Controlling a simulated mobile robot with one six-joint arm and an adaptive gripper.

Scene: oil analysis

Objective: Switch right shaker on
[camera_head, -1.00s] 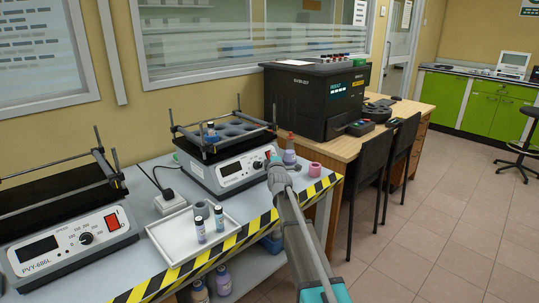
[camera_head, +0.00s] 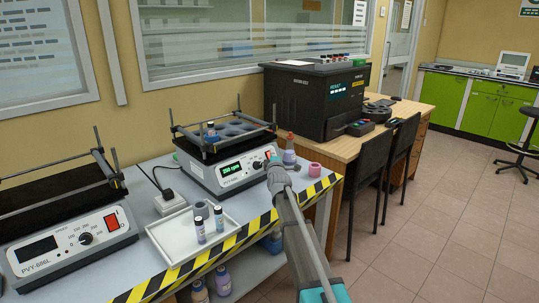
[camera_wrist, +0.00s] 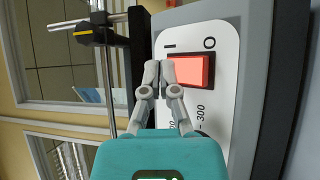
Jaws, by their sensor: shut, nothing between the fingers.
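The right shaker (camera_head: 228,165) stands on the bench with a dark top tray in a rod frame. Its display (camera_head: 231,168) is lit green. Its red rocker switch (camera_head: 268,155) is partly hidden by my gripper (camera_head: 272,163) in the head view. In the wrist view the switch (camera_wrist: 190,70) glows light red between the "I" and "O" marks. My gripper (camera_wrist: 159,68) is shut and empty, its fingertips at the switch's "I" end; I cannot tell if they still touch it. A vial (camera_head: 211,128) sits in the shaker's top tray.
The left shaker (camera_head: 68,245) has a dark display. A white tray (camera_head: 178,247) with small vials lies between the shakers. A bottle (camera_head: 289,155) and a pink ring (camera_head: 314,169) stand right of the right shaker. Chairs (camera_head: 358,165) stand at the wooden desk.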

